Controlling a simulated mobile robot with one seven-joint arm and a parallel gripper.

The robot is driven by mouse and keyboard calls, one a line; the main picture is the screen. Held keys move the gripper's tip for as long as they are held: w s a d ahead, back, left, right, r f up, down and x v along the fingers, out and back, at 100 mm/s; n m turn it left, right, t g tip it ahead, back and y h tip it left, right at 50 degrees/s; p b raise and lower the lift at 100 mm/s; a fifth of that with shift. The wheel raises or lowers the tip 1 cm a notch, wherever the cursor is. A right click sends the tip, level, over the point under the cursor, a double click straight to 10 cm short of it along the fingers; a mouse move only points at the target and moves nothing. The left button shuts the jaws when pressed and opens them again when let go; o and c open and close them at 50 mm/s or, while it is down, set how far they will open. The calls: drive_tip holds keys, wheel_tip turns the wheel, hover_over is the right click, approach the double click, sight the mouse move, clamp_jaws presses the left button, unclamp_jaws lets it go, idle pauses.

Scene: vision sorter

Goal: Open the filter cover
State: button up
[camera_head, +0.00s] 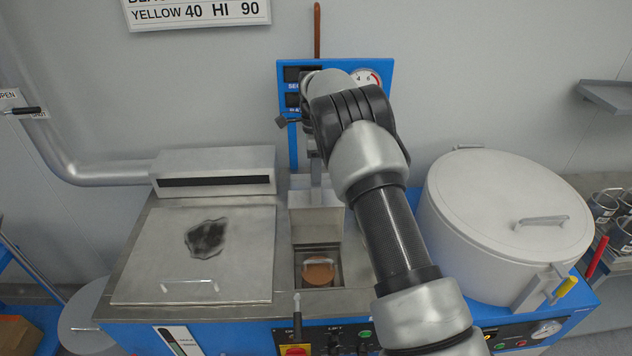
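No part carries a readable "filter cover" label, so I cannot tell for sure which it is. A flat square metal cover (150,245) with a bar handle and a dark irregular patch lies shut at the left of the machine. A small square recess (300,258) in the middle holds an orange-brown disc (318,270) with a pale handle across it. A round white lid (480,210) with a handle sits on the drum at the right. My arm rises from the bottom right to the blue panel. My gripper's fingers cannot be made out at the arm's far end.
A metal box (317,215) stands behind the recess. A blue panel (382,72) with a gauge is at the back. A lever (297,305) stands at the front edge. A red handle (597,255) and yellow handle (566,287) stick out at right. The left cover's top is clear.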

drive_tip(key=shift+s+f, duration=0.1)
drive_tip(key=shift+f, duration=0.1)
wheel_tip(320, 180, up, 12)
drive_tip(key=w, duration=0.2)
drive_tip(key=shift+w, duration=0.15)
idle(0.3)
drive_tip(key=shift+d, duration=0.15)
drive_tip(key=shift+c, duration=1.4)
drive_tip(key=d+r+t+y+b, duration=0.2)
drive_tip(key=d+r+y+b, duration=0.15)
drive_tip(key=d, duration=0.35)
drive_tip(key=a+f, duration=0.3)
drive_tip(key=f, duration=0.5)
drive_tip(key=s+a+f+y, duration=0.1)
drive_tip(key=a+f, duration=0.2)
drive_tip(key=f, duration=0.5)
drive_tip(key=shift+a+f, duration=0.25)
drive_tip(key=shift+f, duration=0.1)
